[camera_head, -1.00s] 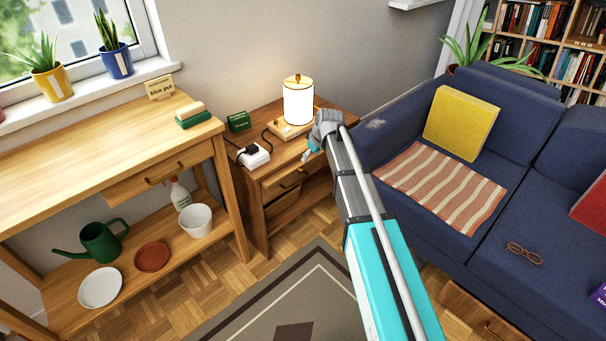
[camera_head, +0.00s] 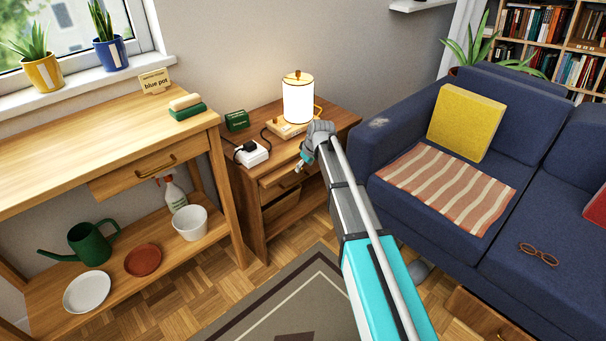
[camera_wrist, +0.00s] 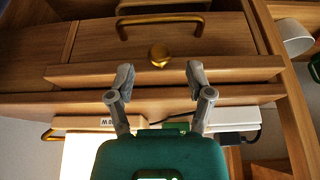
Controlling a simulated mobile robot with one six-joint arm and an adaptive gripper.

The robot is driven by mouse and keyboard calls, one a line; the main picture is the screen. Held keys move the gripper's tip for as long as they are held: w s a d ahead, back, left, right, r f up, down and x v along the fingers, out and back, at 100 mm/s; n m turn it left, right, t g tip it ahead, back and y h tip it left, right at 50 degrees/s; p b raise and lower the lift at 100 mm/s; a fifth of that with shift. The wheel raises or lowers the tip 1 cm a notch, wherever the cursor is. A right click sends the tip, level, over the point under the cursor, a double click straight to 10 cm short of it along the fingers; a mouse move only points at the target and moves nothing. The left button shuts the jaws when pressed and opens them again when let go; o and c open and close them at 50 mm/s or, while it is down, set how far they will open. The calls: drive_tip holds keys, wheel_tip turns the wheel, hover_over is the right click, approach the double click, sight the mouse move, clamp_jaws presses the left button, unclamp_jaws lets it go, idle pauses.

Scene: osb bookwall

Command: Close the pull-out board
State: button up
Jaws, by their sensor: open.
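The wooden pull-out board (camera_head: 272,180) sticks out a little from under the top of the bedside cabinet (camera_head: 247,208). In the wrist view, which looks upside down, the board (camera_wrist: 225,68) shows with a round brass knob (camera_wrist: 159,55) at its front. My gripper (camera_head: 301,166) is at the front of the cabinet, near the board. In the wrist view my gripper (camera_wrist: 158,76) is open and empty, its two fingers apart on either side of the knob's line. I cannot tell whether a finger touches the board.
A lit lamp (camera_head: 298,103), a white socket box (camera_head: 253,154) and a green box (camera_head: 237,121) stand on the cabinet. A drawer with a brass handle (camera_wrist: 160,20) lies below the board. The wooden bench (camera_head: 100,150) is left, the blue sofa (camera_head: 385,150) right.

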drive_tip(key=shift+b+x, duration=0.75)
drive_tip(key=shift+x, duration=0.45)
clamp_jaws()
